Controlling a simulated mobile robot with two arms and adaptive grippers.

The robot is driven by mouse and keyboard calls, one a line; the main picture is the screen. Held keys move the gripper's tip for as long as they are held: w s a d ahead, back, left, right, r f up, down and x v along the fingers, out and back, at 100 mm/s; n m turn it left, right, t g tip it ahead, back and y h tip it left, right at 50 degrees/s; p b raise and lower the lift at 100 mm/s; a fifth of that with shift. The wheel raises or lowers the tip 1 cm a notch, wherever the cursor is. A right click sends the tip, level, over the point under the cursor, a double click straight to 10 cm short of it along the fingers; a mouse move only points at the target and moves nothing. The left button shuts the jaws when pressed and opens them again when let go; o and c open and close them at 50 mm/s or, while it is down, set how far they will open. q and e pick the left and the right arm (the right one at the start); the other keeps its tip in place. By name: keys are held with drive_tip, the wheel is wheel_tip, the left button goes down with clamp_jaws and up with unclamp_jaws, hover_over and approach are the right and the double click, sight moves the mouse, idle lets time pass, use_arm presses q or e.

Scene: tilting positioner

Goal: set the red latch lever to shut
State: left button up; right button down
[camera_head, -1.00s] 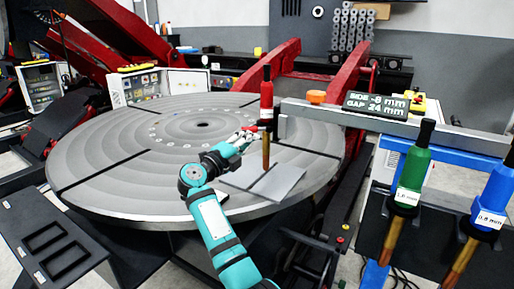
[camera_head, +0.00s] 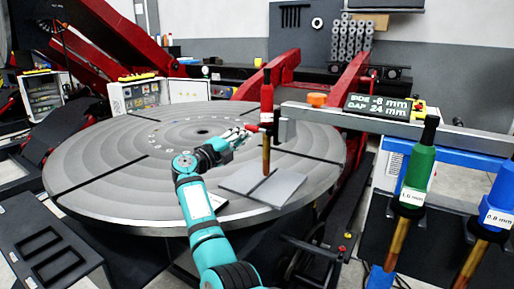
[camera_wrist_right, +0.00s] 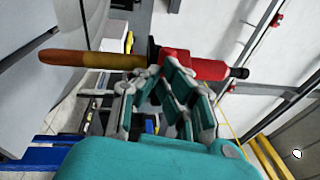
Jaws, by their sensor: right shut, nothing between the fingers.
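A red tool (camera_head: 267,98) with a black top and a copper-brown lower rod stands upright over the right part of the round table. A small red piece (camera_head: 252,128) juts from its left side; I cannot tell for sure whether this is the latch lever, or its setting. My right gripper (camera_head: 244,134) is shut and empty, just left of that piece. In the right wrist view the red tool (camera_wrist_right: 200,68) and its brown rod (camera_wrist_right: 85,59) lie across the picture beyond my fingertips (camera_wrist_right: 160,74). Whether they touch is unclear. My left gripper is not in view.
The round grooved table (camera_head: 110,170) fills the middle, with a grey plate (camera_head: 283,187) under the rod. A grey beam (camera_head: 400,128) with a display reading "SIDE -8 mm, GAP 24 mm" runs right. Green (camera_head: 418,165) and blue (camera_head: 500,195) tools hang at the right.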

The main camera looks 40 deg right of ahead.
idle(0.7)
drive_tip(key=s+a+f, duration=0.1)
drive_tip(key=a, duration=1)
drive_tip(key=shift+s+a+f, duration=0.25)
drive_tip(key=shift+a+f, duration=0.05)
drive_tip(key=shift+a, duration=0.05)
